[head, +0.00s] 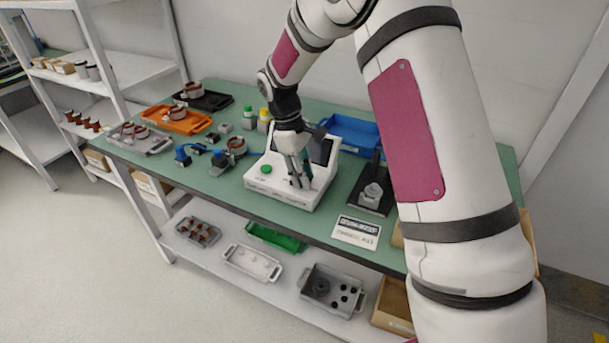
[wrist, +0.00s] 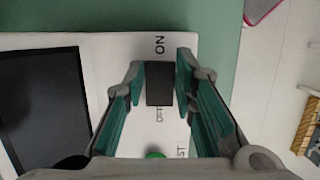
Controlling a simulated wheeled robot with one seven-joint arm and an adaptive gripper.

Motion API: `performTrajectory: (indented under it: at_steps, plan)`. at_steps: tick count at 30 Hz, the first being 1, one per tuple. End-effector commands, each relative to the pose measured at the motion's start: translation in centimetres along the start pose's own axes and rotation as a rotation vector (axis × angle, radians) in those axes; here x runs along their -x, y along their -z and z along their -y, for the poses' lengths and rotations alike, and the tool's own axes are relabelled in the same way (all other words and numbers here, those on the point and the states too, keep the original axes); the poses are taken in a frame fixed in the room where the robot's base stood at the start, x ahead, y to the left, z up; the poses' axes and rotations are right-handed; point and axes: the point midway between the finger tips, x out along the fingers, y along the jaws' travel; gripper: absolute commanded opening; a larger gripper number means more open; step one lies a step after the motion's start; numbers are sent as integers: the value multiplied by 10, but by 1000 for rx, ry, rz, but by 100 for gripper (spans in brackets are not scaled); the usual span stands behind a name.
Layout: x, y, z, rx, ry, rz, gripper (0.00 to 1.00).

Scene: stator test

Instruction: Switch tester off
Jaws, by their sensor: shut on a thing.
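The tester (head: 285,196) is a white box with a dark screen and a green button (head: 265,169), standing on the green tabletop. In the wrist view its white face (wrist: 110,50) shows the dark screen (wrist: 45,105) at left and a black rocker switch (wrist: 159,84) between ON and OFF labels. My gripper (head: 298,183) points down at the right part of the tester's face. In the wrist view my gripper (wrist: 161,75) has one finger on each side of the switch and is shut on it. The green button is partly hidden at the bottom of that view.
A connector cable with a stator (head: 236,147) lies left of the tester. Orange (head: 178,127), grey and black trays with stators are further left. A blue bin (head: 352,130) stands behind, and a black fixture (head: 372,192) stands to the right. A label card (head: 356,231) lies at the front edge.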

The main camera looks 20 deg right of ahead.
Motion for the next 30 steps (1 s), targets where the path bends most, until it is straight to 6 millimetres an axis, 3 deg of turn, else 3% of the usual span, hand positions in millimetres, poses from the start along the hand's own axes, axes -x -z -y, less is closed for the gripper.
performTrajectory:
  at_steps: [2, 3, 5, 6, 17, 20, 30]
  plan:
    - [0, 0, 0, 0, 0, 0, 0]
    - [0, 0, 0, 0, 0, 0, 29]
    - [0, 0, 0, 0, 0, -1, 43]
    - [0, 0, 0, 0, 0, -1, 45]
    - [5, 0, 0, 0, -1, -2, 45]
    - [16, 0, -1, -1, -2, -3, 45]
    - [83, 1, -1, 0, -3, -4, 45]
